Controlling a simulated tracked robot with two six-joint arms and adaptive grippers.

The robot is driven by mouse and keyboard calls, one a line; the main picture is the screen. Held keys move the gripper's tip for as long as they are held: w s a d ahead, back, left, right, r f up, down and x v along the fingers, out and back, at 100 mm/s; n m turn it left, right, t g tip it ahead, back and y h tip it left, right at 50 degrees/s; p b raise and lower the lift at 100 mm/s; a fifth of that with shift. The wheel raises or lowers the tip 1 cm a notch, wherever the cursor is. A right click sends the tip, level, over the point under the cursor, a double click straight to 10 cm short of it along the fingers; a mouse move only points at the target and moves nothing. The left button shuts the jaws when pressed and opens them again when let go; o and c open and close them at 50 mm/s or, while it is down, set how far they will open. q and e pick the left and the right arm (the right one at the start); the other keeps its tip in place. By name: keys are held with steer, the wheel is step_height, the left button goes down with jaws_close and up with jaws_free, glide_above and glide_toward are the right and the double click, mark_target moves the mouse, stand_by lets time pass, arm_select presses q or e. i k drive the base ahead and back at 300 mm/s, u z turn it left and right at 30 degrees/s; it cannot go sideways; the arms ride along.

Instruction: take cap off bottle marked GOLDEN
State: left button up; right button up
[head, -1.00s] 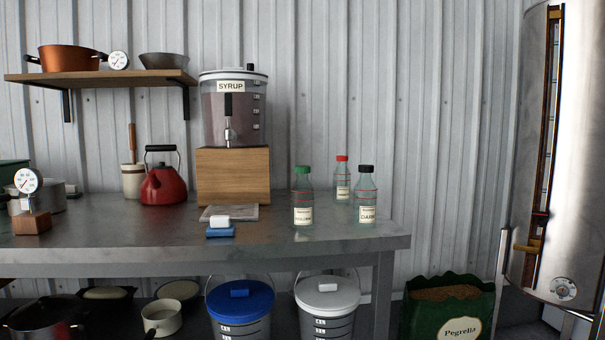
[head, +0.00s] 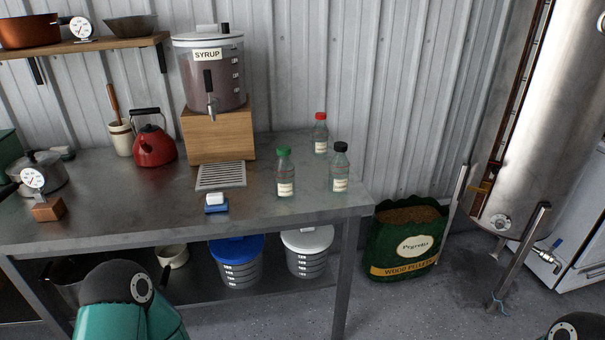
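Three clear bottles stand upright and capped on the metal table. The green-capped bottle (head: 285,174) is at the front, left of the others. The black-capped bottle (head: 340,170) is to its right, near the table's right end. The red-capped bottle (head: 321,135) is farther back, between them. Their labels are too small to read now. In the earlier frame the black-capped one reads DARK, and the green-capped one's label is blurred but could be GOLDEN. Only parts of my arms show at the bottom edge; neither gripper is in view.
Left of the bottles are a grate (head: 221,176), a small blue-and-white block (head: 216,203) and the syrup dispenser (head: 209,72) on a wooden block. A red kettle (head: 153,144) stands farther left. The table's front right corner is bare. A pellet bag (head: 406,238) stands right of the table.

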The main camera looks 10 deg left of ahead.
mark_target(284, 169)
steer(key=u, duration=0.85)
steer(key=i, duration=0.15)
steer(key=z, duration=2.85)
steer(key=i, duration=2.15)
steer(key=u, duration=3.25)
steer(key=i, duration=0.4)
steer(key=u, duration=0.6)
